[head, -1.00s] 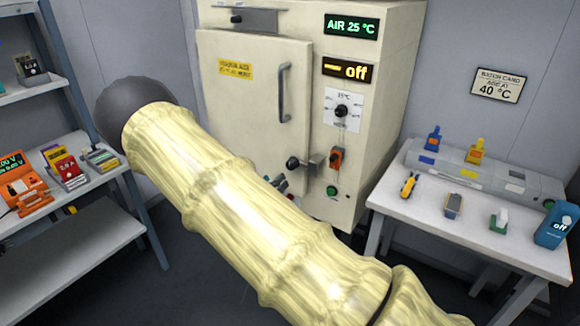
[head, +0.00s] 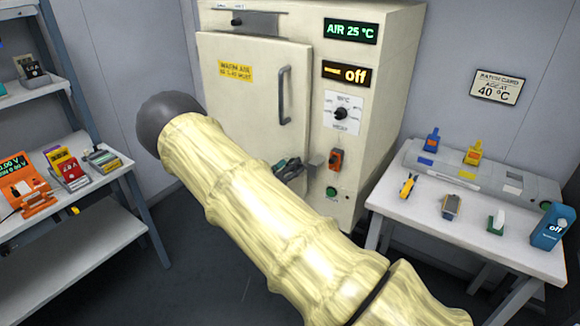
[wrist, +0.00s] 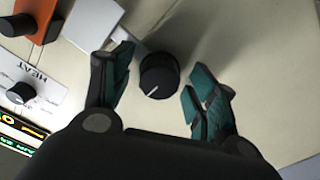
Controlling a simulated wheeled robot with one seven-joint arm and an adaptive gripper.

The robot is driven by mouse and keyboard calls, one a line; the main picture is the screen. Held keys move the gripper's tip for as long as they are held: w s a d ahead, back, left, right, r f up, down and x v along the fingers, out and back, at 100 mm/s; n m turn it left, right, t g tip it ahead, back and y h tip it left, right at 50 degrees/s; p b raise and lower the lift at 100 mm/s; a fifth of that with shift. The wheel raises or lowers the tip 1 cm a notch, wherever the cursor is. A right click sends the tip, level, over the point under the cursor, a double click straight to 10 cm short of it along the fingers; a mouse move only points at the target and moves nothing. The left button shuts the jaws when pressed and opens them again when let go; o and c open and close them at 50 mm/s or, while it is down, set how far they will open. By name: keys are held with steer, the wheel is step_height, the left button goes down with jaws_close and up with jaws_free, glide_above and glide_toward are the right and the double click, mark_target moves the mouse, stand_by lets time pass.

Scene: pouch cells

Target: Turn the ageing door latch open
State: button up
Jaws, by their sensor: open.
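The ageing oven (head: 255,130) is a cream cabinet with a shut-looking door (head: 245,100) and a vertical handle. The latch knob (wrist: 158,76), round and black with a white line, shows in the wrist view. It is between my gripper's two teal fingers, with a visible gap on each side. In the head view my gripper (head: 288,168) is at the door's lower right and hides the knob. The gripper is open and holds nothing. A pale metal latch plate (wrist: 97,22) lies beside the knob.
An orange switch (head: 336,160), a green button (head: 331,192) and a heat dial (head: 342,114) are on the oven's right panel. The display (head: 348,75) reads off. A white table (head: 415,210) with cells stands right, a shelf (head: 90,215) left.

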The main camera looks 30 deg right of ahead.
steer(key=shift+d, duration=0.1)
jaws_close()
stand_by(0.3)
